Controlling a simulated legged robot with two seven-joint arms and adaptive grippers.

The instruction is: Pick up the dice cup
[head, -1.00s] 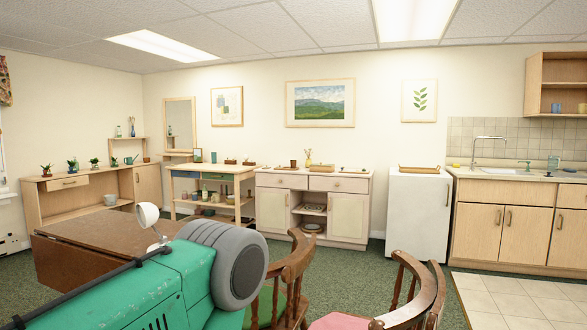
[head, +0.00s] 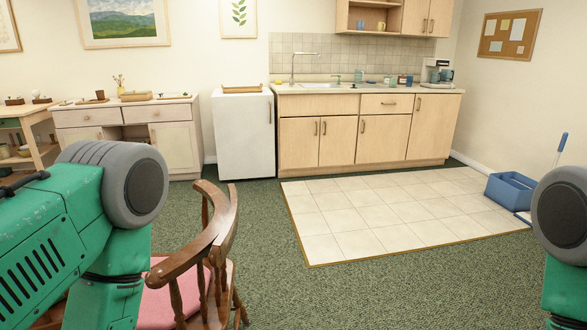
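I cannot single out the dice cup for certain. A small brown cup-shaped thing (head: 100,94) stands on top of the pale cabinet (head: 85,117) at the left of the head view, too small to identify. My green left arm with its grey round joint fills the lower left, and part of my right arm shows at the right edge. Neither gripper is in view, so I cannot see whether either holds anything.
A wooden chair (head: 210,240) with a pink seat stands close in front, left of centre. A white fridge (head: 245,140) and kitchen counter (head: 340,90) line the back wall. A blue bucket (head: 510,190) is at right. The tiled floor (head: 390,215) is clear.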

